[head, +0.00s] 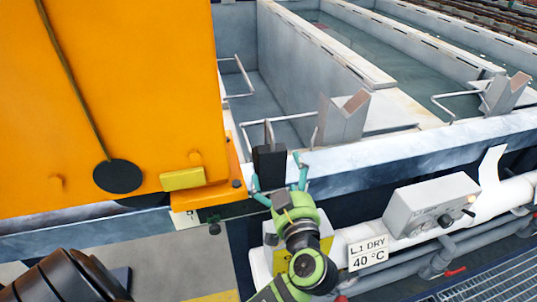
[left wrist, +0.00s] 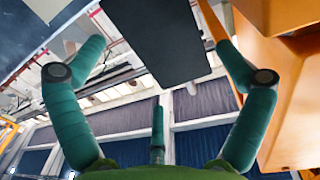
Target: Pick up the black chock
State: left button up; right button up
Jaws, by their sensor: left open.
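The black chock (head: 269,167) is a dark upright block at the near edge of the tanks, beside the orange machine's foot. In the left wrist view the chock (left wrist: 150,38) is a large dark face between the spread fingers. My left gripper (head: 279,178), green with teal fingers, is open, with its fingers to either side of the chock's lower part. In the left wrist view a gap shows between each finger and the chock, so it does not look gripped. The chock's lower end is hidden behind the gripper in the head view. My right gripper is not in view.
A big orange machine (head: 120,90) stands close on the left. Grey tanks (head: 310,60) with pale rims and V-shaped brackets (head: 341,118) lie behind. A grey control box (head: 432,203), white pipe (head: 385,232) and "L1 DRY 40 °C" sign (head: 368,252) are at right.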

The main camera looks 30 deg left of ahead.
pick_arm(q)
jog(key=shift+w+a, duration=0.2)
jog(key=shift+a, duration=0.1)
jog(key=p+x, duration=0.2)
jog(key=x, duration=0.3)
jog(key=shift+w+a, duration=0.25)
jog(key=shift+w, duration=0.05)
jog(key=shift+w+a+f, duration=0.1)
jog(key=shift+w+a, duration=0.05)
jog(key=c, duration=1.5)
jog(key=shift+o, duration=0.2)
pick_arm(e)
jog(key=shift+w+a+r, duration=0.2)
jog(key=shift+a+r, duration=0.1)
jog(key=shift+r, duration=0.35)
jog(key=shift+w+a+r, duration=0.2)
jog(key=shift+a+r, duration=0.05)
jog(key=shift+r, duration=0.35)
